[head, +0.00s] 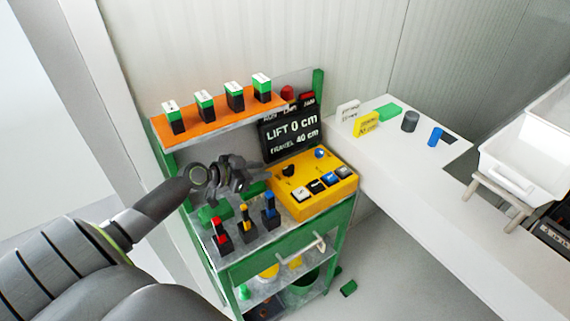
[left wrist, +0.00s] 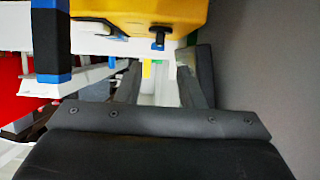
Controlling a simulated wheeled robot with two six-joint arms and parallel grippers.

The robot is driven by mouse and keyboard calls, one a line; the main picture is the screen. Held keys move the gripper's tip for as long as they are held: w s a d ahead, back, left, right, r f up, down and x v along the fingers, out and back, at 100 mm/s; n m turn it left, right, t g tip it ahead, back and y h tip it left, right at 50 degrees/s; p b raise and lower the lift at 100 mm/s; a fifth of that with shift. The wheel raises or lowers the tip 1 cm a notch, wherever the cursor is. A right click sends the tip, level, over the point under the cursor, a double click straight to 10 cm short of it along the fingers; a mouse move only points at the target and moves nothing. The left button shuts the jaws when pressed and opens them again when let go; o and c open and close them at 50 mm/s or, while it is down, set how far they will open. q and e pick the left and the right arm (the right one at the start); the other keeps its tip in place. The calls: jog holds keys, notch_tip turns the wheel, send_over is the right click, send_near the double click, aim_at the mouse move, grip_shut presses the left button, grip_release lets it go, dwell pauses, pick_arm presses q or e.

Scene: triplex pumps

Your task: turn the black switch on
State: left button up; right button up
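The yellow control box (head: 312,207) stands on the right of the green cart's top. A black switch (head: 289,171) sits on its upper left face; whether it is on or off cannot be told. My left gripper (head: 246,178) hovers just left of the box, near that switch. In the left wrist view its two fingers (left wrist: 160,80) are apart with nothing between them. The yellow box also shows at the top there (left wrist: 140,12), with a small black peg (left wrist: 157,40) just beyond the fingers; I cannot tell if this is the switch. My right gripper is not in view.
Red, yellow and blue levers (head: 245,218) stand in front of the gripper. An orange shelf (head: 205,132) with several green-black blocks is behind. A black display (head: 291,134) reads LIFT 0 cm. A white counter (head: 440,180) lies to the right.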

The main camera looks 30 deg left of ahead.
aim_at(287, 167)
pick_arm(q)
jog(key=p+x, duration=0.1)
jog(key=x, duration=0.7)
jog(key=shift+p, duration=0.4)
jog(key=shift+x, duration=0.75)
jog(key=shift+c, duration=0.4)
grip_shut()
